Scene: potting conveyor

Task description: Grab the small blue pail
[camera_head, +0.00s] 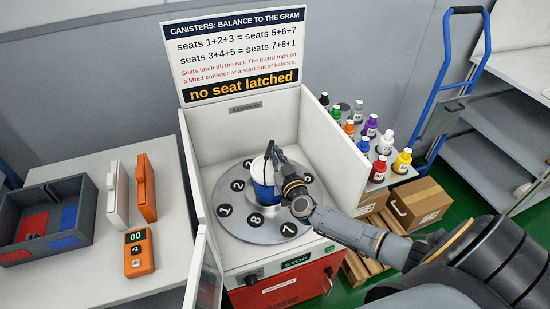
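A small blue pail (262,192) with a white upper part stands on the round grey turntable (225,212) inside the open white machine. The turntable has numbered black seats; 1, 2, 7 and 8 are readable. My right gripper (274,158) comes in from the right and is at the pail's top and right side, its dark fingers overlapping the white part. I cannot tell whether the fingers touch or grip it. The gripper and wrist hide part of the pail and the seats behind it. My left gripper is not in view.
White machine walls (330,150) surround the turntable, and an open clear door (207,265) stands at the front left. Colored bottles (383,142) crowd a right-hand shelf. A grey tray (85,215) and an orange handheld device (138,252) lie on the left table.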

